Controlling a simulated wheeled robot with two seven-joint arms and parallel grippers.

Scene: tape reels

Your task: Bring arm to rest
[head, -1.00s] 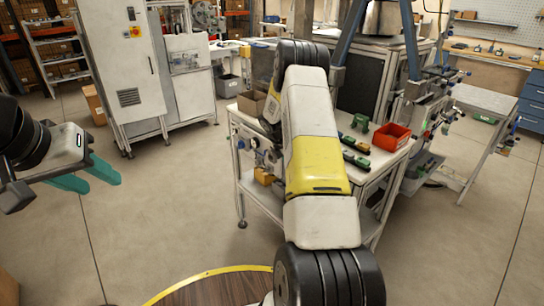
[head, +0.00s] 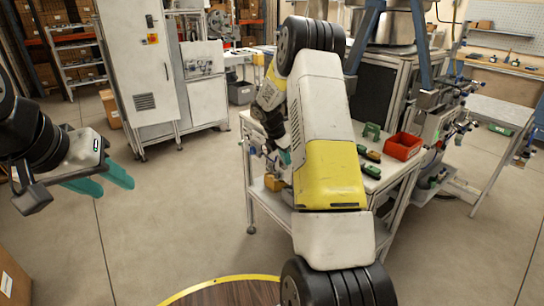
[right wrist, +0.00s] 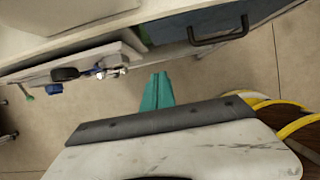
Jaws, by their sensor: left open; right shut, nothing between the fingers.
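My left gripper (head: 116,188) hangs at the left of the head view, over bare floor. Its two teal fingers are apart and hold nothing. My right arm reaches up the middle of the head view and hides part of the workbench. My right gripper is mostly hidden behind that arm; a bit of teal finger shows by the bench's left side. In the right wrist view, the right gripper (right wrist: 157,90) has its teal fingers together with nothing between them. They are over the floor, close to a white bench-like edge.
The workbench (head: 258,203) carries a red bin (head: 403,146) and green parts (head: 369,153). A white cabinet (head: 132,75) stands at the back left. A cardboard box (head: 13,284) is at the lower left. The floor between is free. A dark handle (right wrist: 218,31) shows in the right wrist view.

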